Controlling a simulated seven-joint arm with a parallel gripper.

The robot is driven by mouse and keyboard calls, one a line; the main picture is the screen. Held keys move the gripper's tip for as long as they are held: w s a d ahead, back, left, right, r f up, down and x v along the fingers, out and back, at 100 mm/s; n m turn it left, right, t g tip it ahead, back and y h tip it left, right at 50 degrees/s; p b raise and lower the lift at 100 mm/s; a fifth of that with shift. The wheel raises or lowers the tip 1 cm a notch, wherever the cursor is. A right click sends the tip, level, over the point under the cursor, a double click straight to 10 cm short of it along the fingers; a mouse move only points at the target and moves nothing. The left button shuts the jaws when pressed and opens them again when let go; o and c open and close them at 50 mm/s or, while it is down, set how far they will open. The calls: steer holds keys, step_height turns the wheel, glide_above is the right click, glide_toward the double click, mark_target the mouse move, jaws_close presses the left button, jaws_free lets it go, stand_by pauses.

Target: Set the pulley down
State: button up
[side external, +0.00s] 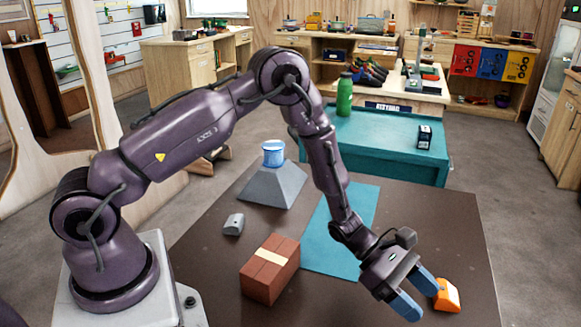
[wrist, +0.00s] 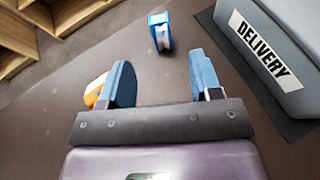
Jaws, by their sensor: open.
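My gripper (side external: 427,304) is open and low over the brown table, at its front right in the side view. Its two blue fingers stand wide apart in the wrist view (wrist: 159,62), with nothing between them. A small blue piece with a grey middle (wrist: 161,34), which looks like the pulley, sits beyond the fingertips, apart from them. I cannot make it out in the side view. An orange piece (side external: 447,295) lies beside the right finger; the wrist view shows it (wrist: 95,92) partly hidden behind the left finger. A grey box labelled DELIVERY (wrist: 268,50) is at the right.
The brown table (side external: 215,280) also holds a brick-red block (side external: 268,280), a small grey piece (side external: 233,225), a grey stand (side external: 272,186) with a blue tub (side external: 273,153), and a teal mat (side external: 325,250). A teal bench (side external: 385,145) stands behind.

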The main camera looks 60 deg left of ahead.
steer(key=s+a+r+m+g+y, duration=0.2)
steer(key=s+r+m, duration=0.35)
steer(key=r, duration=0.35)
steer(key=s+a+r+m+g+y, duration=0.1)
steer(key=s+a+r+m+g, duration=0.1)
steer(key=s+r+m, duration=0.45)
steer(key=s+a+r+m+t+y, duration=0.4)
steer(key=s+a+r+m+y, duration=0.5)
steer(key=s+a+r+m, duration=0.1)
steer(key=s+a+r, duration=0.1)
steer(key=s+a, duration=0.1)
steer(key=a, duration=0.1)
steer(key=shift+s+a+t, duration=0.3)
steer(key=shift+s+a, duration=0.05)
steer(key=shift+s, duration=0.05)
